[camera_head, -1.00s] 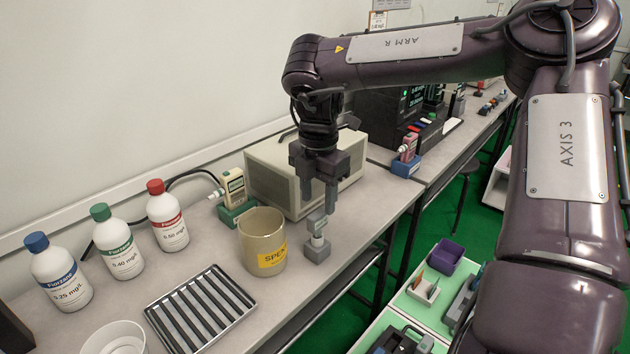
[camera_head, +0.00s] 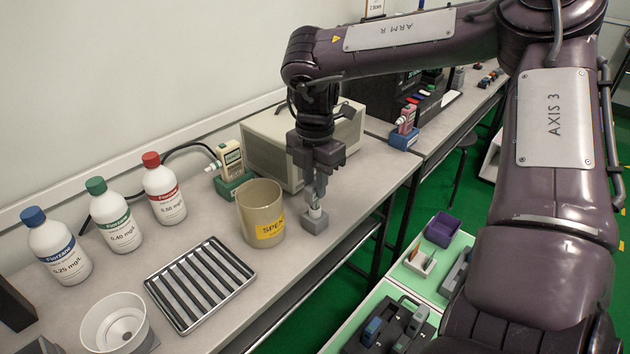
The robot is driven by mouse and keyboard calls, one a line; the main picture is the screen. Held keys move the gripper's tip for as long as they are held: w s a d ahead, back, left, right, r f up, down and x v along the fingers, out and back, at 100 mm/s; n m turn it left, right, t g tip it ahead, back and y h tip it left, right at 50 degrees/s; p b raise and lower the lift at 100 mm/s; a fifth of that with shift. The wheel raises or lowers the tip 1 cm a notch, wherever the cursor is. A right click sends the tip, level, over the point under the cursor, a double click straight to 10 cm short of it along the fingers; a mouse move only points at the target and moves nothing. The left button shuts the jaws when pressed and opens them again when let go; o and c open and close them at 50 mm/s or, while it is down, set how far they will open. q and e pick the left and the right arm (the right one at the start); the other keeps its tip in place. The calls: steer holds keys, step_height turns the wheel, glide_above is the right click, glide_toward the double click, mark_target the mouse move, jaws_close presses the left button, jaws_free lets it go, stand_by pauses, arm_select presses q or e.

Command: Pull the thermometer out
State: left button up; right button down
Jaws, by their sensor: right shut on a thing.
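My right gripper (camera_head: 317,190) points straight down over the front edge of the bench and is shut on a slim pale grey handheld tester (camera_head: 315,211), which I take to be the thermometer. The tester stands upright, its lower end in a small grey block stand (camera_head: 315,225). The fingers hide most of its upper part. My left gripper is not in view.
A beige cup (camera_head: 259,205) stands just left of the grey stand. A cream tester in a green stand (camera_head: 232,186) and a beige box (camera_head: 268,138) are behind. A slotted tray (camera_head: 248,273), white bowl (camera_head: 88,325) and several bottles (camera_head: 164,190) lie left.

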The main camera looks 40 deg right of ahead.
steer(key=c, duration=2)
jaws_free()
jaws_close()
steer(key=shift+r, duration=0.2)
steer(key=shift+r+p, duration=2.3)
steer(key=shift+r, duration=0.4)
